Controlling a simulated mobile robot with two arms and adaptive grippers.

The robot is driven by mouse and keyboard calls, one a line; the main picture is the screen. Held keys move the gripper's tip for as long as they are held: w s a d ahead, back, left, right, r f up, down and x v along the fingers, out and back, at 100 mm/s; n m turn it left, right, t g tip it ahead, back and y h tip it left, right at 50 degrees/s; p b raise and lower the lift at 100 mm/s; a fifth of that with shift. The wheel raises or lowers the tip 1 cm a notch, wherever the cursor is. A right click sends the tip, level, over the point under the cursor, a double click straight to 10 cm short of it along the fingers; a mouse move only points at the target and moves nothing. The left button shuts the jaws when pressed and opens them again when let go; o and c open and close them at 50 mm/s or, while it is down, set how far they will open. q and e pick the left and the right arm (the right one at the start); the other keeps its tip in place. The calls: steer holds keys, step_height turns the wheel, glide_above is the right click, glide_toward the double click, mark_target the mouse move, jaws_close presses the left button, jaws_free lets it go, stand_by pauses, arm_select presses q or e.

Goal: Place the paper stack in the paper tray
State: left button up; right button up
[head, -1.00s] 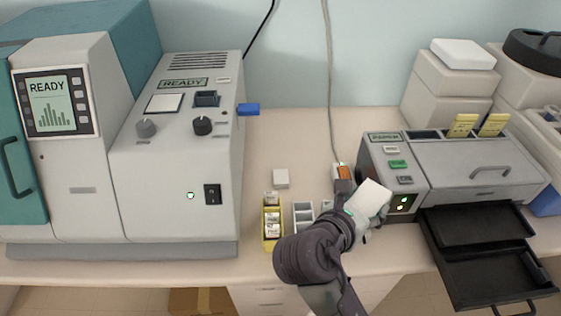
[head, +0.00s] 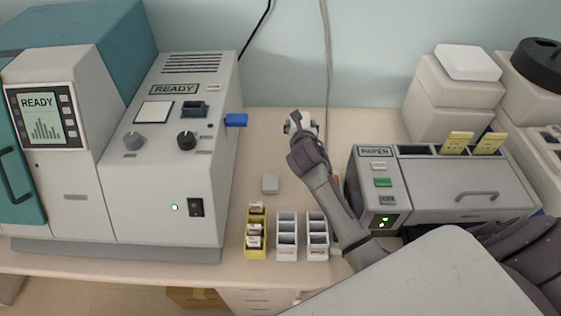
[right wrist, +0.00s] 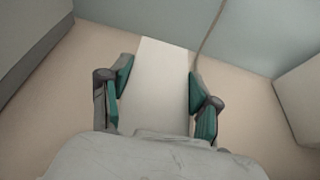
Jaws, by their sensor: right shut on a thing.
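My right gripper (head: 300,124) is over the back of the counter, between the READY machine and the PAPER machine. In the right wrist view its two green-padded fingers (right wrist: 160,95) are shut on the white paper stack (right wrist: 158,70), one on each side. In the head view the gripper mostly hides the stack. The PAPER machine (head: 470,180) stands on the right with its lights lit. Its black tray at the front is largely hidden behind my arm. My left gripper is not in view.
The READY machine (head: 172,180) stands on the left, with a blue tab (head: 236,120) sticking out. A yellow holder (head: 249,243) and two white holders (head: 286,255) sit near the front edge. A cable (head: 326,60) hangs down the wall.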

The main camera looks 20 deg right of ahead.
steer(key=f, duration=0.4)
steer(key=shift+s+a+f, duration=0.1)
steer(key=shift+a+f, duration=0.15)
steer(key=shift+f, duration=0.15)
steer(key=shift+f+b, duration=0.35)
steer(key=shift+f, duration=1.8)
steer(key=shift+d+f, duration=0.1)
steer(key=shift+f, duration=0.1)
steer(key=o, duration=1.2)
steer(key=shift+o, duration=0.2)
